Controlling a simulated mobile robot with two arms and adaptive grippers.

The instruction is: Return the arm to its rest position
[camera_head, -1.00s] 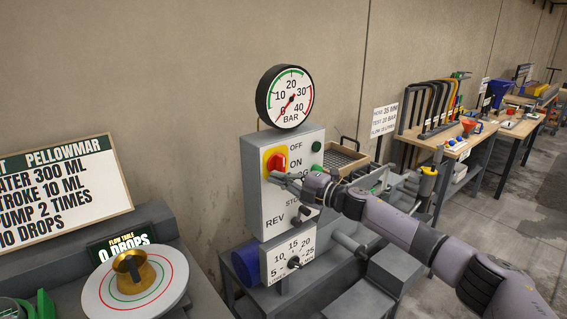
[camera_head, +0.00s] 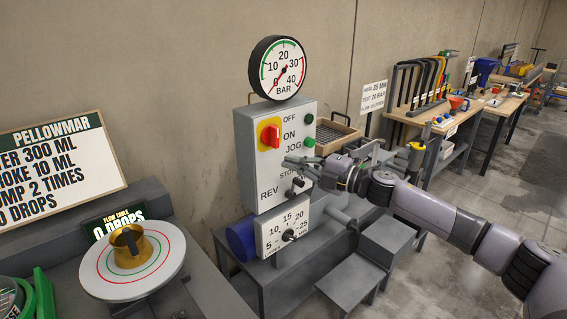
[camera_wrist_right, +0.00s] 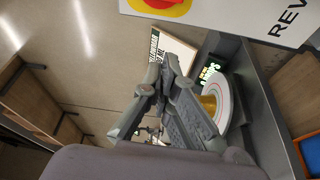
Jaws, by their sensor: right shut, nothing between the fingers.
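My right arm comes in from the right in the head view. Its gripper (camera_head: 290,164) is shut and empty in front of the grey control box (camera_head: 248,165), below the red rotary switch (camera_head: 270,135). The fingers overlap the box face near the JOG and STOP labels; whether they touch it I cannot tell. In the right wrist view the gripper's fingers (camera_wrist_right: 165,80) show close together at their tips, with nothing held. The switch's yellow plate (camera_wrist_right: 160,5) shows at the top edge there. My left gripper is not in view.
A pressure gauge (camera_head: 278,68) stands on the box, and a dial panel (camera_head: 273,235) sits below it. A round flow table (camera_head: 98,275) with a brass ring (camera_head: 133,248) is at left. Workbenches (camera_head: 425,118) stand along the wall at right. Floor is open at far right.

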